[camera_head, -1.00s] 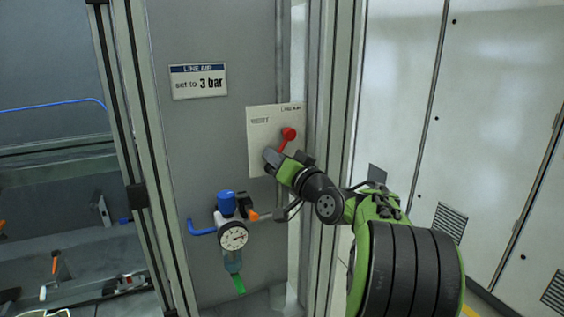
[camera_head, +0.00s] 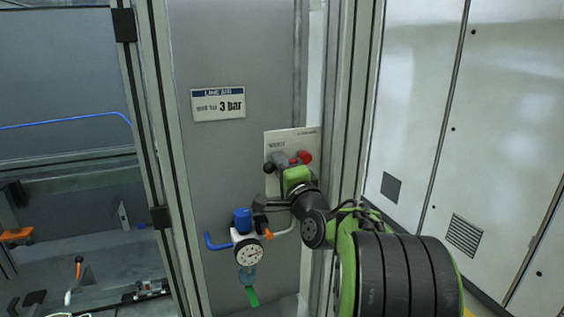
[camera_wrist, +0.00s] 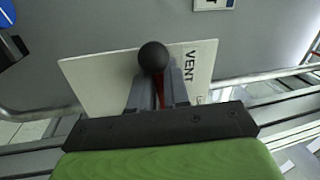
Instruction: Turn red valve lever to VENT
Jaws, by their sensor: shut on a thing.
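The red valve lever is mounted on a white plate (camera_head: 310,139) on the grey panel; its red hub (camera_head: 304,157) shows at the right. Its black ball knob (camera_head: 268,168) sticks out to the left, just past my fingers. My gripper (camera_head: 279,161) is shut on the lever's arm, which it mostly hides. In the wrist view, the red lever (camera_wrist: 160,90) runs between my two grey fingers, and the black knob (camera_wrist: 153,56) stands beyond their tips. The VENT label (camera_wrist: 190,66) is beside the knob. The lever lies about level, below the VENT lettering in the head view.
A pressure regulator with a blue cap (camera_head: 243,220) and round gauge (camera_head: 248,254) sits below my gripper. A "set to 3 bar" sign (camera_head: 218,104) hangs above left. A frame post (camera_head: 347,110) stands close at right, before white cabinets (camera_head: 420,100).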

